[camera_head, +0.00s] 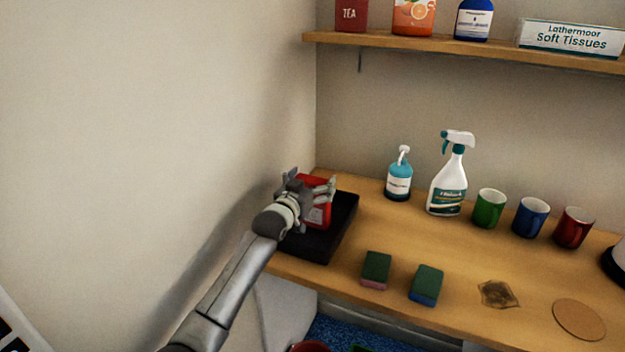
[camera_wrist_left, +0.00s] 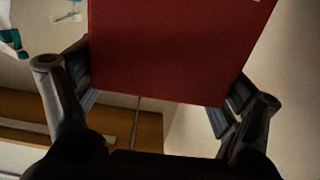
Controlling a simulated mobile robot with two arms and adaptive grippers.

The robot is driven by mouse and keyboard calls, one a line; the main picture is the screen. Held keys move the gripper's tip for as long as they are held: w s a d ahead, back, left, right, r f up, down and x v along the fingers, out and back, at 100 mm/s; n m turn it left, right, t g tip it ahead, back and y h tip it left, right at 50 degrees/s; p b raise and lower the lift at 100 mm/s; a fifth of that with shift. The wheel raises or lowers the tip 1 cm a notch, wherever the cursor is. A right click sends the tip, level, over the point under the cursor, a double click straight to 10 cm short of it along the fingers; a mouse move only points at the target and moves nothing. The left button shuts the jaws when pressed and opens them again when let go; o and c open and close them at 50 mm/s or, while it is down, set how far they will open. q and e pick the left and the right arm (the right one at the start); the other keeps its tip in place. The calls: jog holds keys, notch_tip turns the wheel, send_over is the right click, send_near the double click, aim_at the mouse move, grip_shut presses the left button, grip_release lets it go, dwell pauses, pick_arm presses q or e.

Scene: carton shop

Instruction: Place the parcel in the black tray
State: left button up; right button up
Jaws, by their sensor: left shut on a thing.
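The parcel, a red box (camera_head: 319,214) with a pale label, is between the fingers of my left gripper (camera_head: 309,187). The black tray (camera_head: 345,228) lies at the left end of the wooden table, by the wall. The parcel is over the tray in the head view; I cannot tell whether it touches the tray floor. In the left wrist view the red box (camera_wrist_left: 175,50) fills the space between both fingers of the left gripper (camera_wrist_left: 165,85), which is shut on it. My arm and hand hide the tray's left part. My right gripper is not in view.
Two sponges (camera_head: 376,269) lie right of the tray. A teal pump bottle (camera_head: 398,178), a spray bottle (camera_head: 447,188) and green, blue and red mugs (camera_head: 489,208) stand behind. A cork disc (camera_head: 579,319) lies at front right. A stocked shelf (camera_head: 450,50) hangs above.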

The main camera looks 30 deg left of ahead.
pick_arm(q)
jog(key=o, duration=1.2)
jog(key=shift+f, duration=0.1)
jog(key=shift+s, duration=0.1)
jog(key=s+b, duration=0.1)
jog(key=s, duration=1)
jog(key=shift+s+d+r, duration=0.4)
jog(key=shift+r, duration=0.05)
